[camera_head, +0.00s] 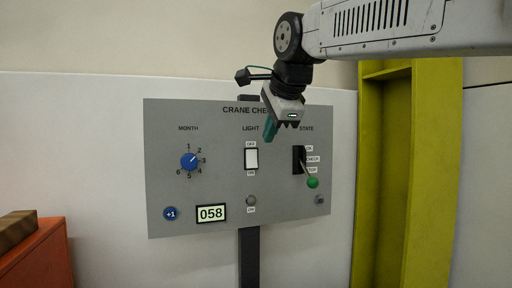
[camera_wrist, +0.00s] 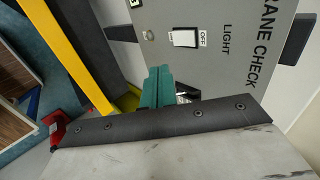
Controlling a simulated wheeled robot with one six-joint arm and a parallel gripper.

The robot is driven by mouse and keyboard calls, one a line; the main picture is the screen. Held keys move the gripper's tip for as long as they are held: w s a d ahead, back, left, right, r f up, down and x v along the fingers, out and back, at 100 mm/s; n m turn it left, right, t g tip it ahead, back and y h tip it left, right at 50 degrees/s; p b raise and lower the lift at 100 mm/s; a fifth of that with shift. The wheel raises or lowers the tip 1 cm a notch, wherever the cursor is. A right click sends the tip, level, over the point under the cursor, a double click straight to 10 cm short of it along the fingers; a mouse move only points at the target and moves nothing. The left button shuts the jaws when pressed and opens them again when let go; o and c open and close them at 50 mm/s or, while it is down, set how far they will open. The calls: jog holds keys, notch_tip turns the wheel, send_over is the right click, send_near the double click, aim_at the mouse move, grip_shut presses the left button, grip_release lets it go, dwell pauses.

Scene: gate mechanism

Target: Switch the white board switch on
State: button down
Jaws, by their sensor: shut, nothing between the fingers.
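The white board switch (camera_head: 251,159) is a white rocker in a black frame under the word LIGHT, with OFF above it and a label below that is too small to read surely. In the wrist view the switch (camera_wrist: 185,38) shows beside the OFF label, beyond the fingers. The grey board (camera_head: 220,130) is headed CRANE CHECK. My gripper (camera_head: 269,130) has teal fingers, shut and empty, to the upper right of the switch and apart from it. In the wrist view the gripper (camera_wrist: 157,85) is near the bottom middle. A small round lamp (camera_head: 251,200) below the switch looks unlit.
The board also carries a blue MONTH knob (camera_head: 189,161), a blue +1 button (camera_head: 171,214), a 058 display (camera_head: 211,213) and a STATE lever with a green ball (camera_head: 313,183). A yellow-green frame (camera_head: 432,170) stands right; an orange box (camera_head: 40,258) stands lower left.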

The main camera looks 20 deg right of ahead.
aim_at(255, 160)
jog(key=x, duration=0.4)
jog(key=w+r+x, duration=0.1)
jog(key=x, duration=0.7)
jog(key=shift+w+d, duration=0.25)
jog(key=shift+w, duration=0.5)
jog(key=shift+a, duration=0.1)
